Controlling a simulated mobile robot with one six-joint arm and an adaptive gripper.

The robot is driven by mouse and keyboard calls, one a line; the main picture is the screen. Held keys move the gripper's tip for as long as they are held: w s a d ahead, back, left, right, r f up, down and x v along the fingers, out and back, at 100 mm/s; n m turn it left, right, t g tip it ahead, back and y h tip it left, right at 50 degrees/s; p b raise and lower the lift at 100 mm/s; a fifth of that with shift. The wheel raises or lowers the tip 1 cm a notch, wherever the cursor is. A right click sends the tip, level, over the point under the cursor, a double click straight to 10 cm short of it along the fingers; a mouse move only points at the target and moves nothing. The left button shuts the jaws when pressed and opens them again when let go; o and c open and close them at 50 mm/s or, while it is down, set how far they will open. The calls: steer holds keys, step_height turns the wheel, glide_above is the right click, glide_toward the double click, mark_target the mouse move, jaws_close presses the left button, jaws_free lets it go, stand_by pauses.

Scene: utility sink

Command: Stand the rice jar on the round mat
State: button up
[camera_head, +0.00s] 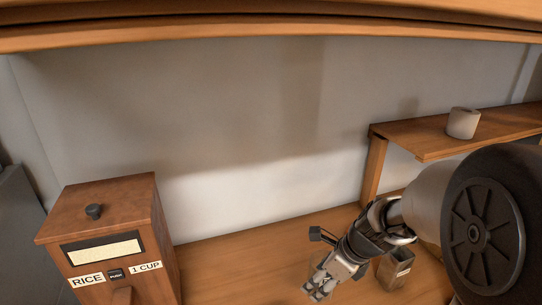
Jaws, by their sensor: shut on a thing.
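My gripper (317,288) is low in the head view, right of the middle, pointing down and to the left over the wooden counter. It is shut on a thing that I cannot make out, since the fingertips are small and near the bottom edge. I cannot make out the rice jar clearly. The round mat is not visible in this view.
A wooden rice dispenser (118,225) with a dark knob and labels stands at the left. A small metallic canister (397,268) stands just right of my gripper. A raised shelf (425,138) at the right bears a pale cup (462,123). The wooden counter (235,265) between dispenser and gripper looks clear.

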steer(key=f+n+g+h+b, duration=0.1)
steer(key=f+n, duration=0.3)
steer(key=n, duration=0.4)
steer(key=s+f+n+g+h+b, duration=0.1)
steer(key=f+n+g+b, duration=0.2)
steer(key=n, duration=0.5)
steer(key=s+f+n+g+b, duration=0.1)
steer(key=f+n+g+b, duration=0.2)
steer(key=f+n, duration=0.4)
steer(key=shift+d+n+g+h, duration=0.1)
steer(key=shift+n+g+h, duration=0.2)
steer(key=shift+n+h, duration=0.15)
steer(key=shift+d+f+n+h, duration=0.25)
steer(key=shift+f+n+h, duration=0.1)
steer(key=shift+n, duration=0.6)
